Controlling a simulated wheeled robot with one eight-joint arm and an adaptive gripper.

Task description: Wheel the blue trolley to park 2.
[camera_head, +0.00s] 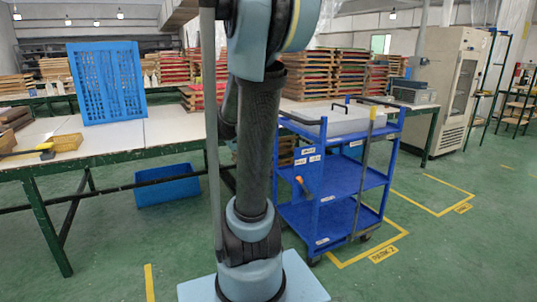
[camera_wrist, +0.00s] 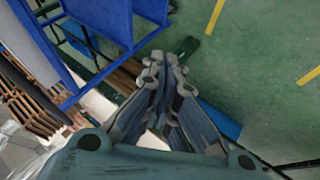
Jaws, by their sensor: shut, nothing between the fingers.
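The blue trolley (camera_head: 345,178) stands upright on the green floor right of my arm in the head view, with a grey-white top and shelves below. Part of it is hidden behind my arm. A yellow floor outline with the label PARK 2 (camera_head: 383,254) lies at its near right. The trolley overlaps this outline in the picture; I cannot tell how much of it is inside. My gripper (camera_wrist: 158,62) shows in the wrist view, shut and empty. A blue frame with shelves, apparently the trolley (camera_wrist: 112,20), is at upper left there, apart from the fingers.
A second yellow bay (camera_head: 463,208) lies behind to the right, its label unreadable. A long green-framed table (camera_head: 180,126) stands behind and left, with a blue crate (camera_head: 107,82) on it and a blue bin (camera_head: 167,184) below. The floor at right front is clear.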

